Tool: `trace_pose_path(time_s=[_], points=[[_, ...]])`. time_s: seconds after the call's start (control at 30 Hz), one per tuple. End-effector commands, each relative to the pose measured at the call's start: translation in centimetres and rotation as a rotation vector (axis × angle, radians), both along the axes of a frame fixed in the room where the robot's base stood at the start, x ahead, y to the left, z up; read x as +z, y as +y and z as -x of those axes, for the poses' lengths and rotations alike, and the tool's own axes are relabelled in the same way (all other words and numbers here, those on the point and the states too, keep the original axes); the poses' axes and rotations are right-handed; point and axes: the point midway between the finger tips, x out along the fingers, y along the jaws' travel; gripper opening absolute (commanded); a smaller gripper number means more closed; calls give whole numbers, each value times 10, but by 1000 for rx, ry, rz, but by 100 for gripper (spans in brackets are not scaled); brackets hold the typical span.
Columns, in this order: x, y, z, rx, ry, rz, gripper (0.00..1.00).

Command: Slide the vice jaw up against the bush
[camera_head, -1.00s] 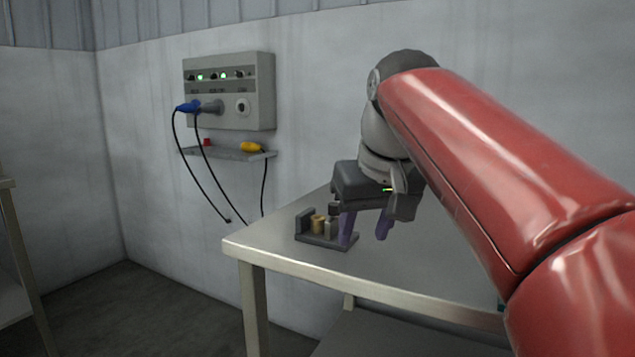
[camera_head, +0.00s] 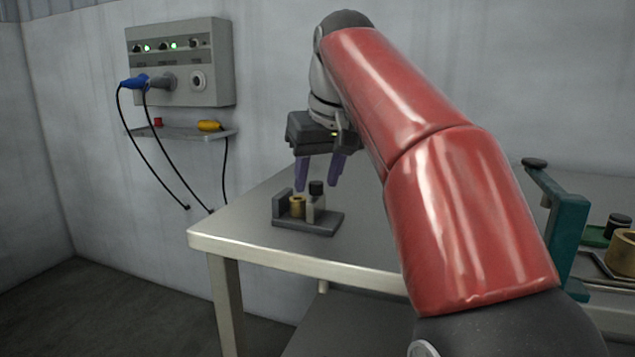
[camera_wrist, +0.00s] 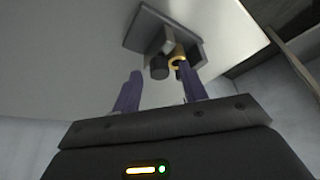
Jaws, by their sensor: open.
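The vice has a dark base (camera_head: 325,226) on the bench, with a fixed jaw (camera_head: 281,206) at its left end. A brass bush (camera_head: 297,207) stands beside the fixed jaw. The grey sliding jaw (camera_head: 315,209), topped by a black knob (camera_head: 316,187), is just right of the bush; I cannot tell whether they touch. My gripper (camera_head: 318,186) is open, its purple fingers appearing at either side of the knob and none visibly gripping. In the wrist view the knob (camera_wrist: 159,68) and bush (camera_wrist: 178,55) lie beyond the fingertips, the bush partly hidden by the right finger.
The metal bench (camera_head: 255,235) is clear around the vice. A grey socket panel (camera_head: 182,65) with cables and a small shelf (camera_head: 185,133) is on the wall. A teal frame (camera_head: 566,225) and another brass ring (camera_head: 622,252) are at the right.

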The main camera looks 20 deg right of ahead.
Motion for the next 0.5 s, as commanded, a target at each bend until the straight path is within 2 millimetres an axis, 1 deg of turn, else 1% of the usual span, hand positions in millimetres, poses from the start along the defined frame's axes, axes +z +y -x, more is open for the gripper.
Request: trace_pose_path(time_s=[0.1, 0.3, 0.37, 0.5], points=[[-4, 0, -2, 0, 0, 0, 43], [-4, 0, -2, 0, 0, 0, 43], [-4, 0, -2, 0, 0, 0, 36], [-4, 0, -2, 0, 0, 0, 18]])
